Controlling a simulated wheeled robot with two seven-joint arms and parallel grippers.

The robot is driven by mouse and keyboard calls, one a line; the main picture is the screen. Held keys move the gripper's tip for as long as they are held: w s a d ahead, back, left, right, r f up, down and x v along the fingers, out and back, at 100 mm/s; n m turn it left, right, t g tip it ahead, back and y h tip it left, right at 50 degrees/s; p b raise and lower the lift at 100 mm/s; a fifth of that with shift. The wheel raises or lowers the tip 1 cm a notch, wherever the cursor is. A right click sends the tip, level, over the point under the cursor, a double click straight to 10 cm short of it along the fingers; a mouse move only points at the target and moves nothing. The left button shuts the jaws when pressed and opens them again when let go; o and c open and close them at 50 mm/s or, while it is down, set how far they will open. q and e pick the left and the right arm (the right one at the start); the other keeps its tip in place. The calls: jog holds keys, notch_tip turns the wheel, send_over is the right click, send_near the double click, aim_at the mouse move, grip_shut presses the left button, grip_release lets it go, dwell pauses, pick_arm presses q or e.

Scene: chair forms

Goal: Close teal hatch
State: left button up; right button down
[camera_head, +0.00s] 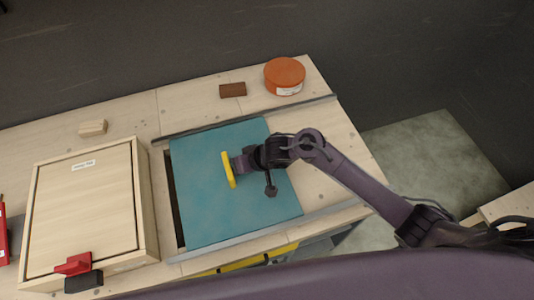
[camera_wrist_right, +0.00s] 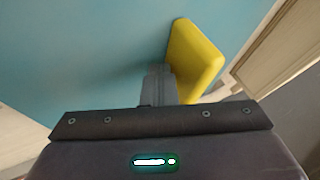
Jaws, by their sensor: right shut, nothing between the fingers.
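The teal hatch (camera_head: 205,215) is a flat sliding panel between two grey rails in the tabletop. A dark gap (camera_head: 175,205) shows along its left edge. A yellow handle (camera_head: 229,170) stands up from the panel. It also shows large in the right wrist view (camera_wrist_right: 196,58). My right gripper (camera_head: 237,166) is shut and empty, with its fingertips at the right side of the handle. In the right wrist view its fingers (camera_wrist_right: 160,85) are together beside the handle; I cannot tell whether they touch it. My left gripper is not in view.
A wooden box (camera_head: 148,200) with a lid and red latch (camera_head: 74,264) stands left of the hatch. An orange round tin (camera_head: 285,73), a brown block (camera_head: 232,90) and a pale wood block (camera_head: 93,128) lie at the back. A yellow-fronted drawer (camera_head: 245,262) is below the front edge.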

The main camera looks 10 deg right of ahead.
aim_at(225, 179)
jog(key=a, duration=0.4)
jog(key=shift+s+a, duration=0.3)
jog(key=shift+s, duration=0.05)
jog(key=shift+s+a, duration=0.1)
jog(key=shift+a, duration=0.05)
jog(key=shift+p, duration=0.3)
